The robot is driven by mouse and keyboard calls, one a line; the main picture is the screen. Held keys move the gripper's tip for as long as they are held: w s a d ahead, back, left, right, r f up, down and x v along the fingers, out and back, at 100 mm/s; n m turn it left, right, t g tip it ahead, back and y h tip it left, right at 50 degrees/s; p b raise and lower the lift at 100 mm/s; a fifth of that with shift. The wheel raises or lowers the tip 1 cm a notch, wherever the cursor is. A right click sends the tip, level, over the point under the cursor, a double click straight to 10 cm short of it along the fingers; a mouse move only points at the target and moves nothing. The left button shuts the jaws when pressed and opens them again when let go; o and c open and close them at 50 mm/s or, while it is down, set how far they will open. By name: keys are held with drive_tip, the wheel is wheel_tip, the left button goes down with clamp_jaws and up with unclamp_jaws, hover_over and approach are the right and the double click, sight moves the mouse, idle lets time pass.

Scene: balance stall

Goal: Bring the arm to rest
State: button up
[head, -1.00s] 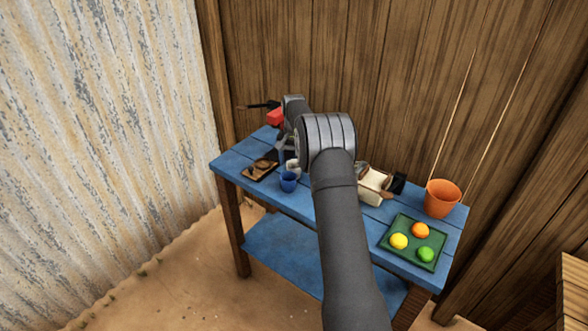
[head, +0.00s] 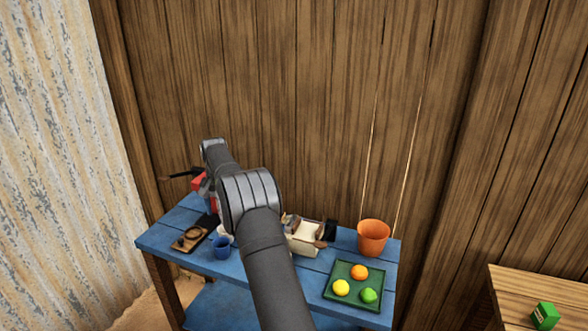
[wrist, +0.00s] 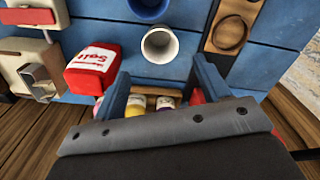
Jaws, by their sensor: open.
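My gripper (wrist: 160,68) is open and empty in the wrist view, its two blue-grey fingers apart above the blue table (head: 160,238). A white cup (wrist: 160,43) shows beyond and between the fingertips. A red salt pack (wrist: 92,68) is left of the left finger. In the head view my own arm hides the gripper's fingers; the arm reaches over the left part of the table.
A blue cup (head: 221,247) and a wooden board with a ring (head: 190,238) are at the table's left. An orange pot (head: 373,238) and a green tray (head: 352,300) with three coloured balls are at its right. Several small bottles (wrist: 150,103) sit below the fingers. A green box (head: 545,315) is lower right.

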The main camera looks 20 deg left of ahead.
wheel_tip(320, 180, down, 11)
drive_tip(key=shift+f, duration=0.15)
drive_tip(key=shift+r, duration=2.25)
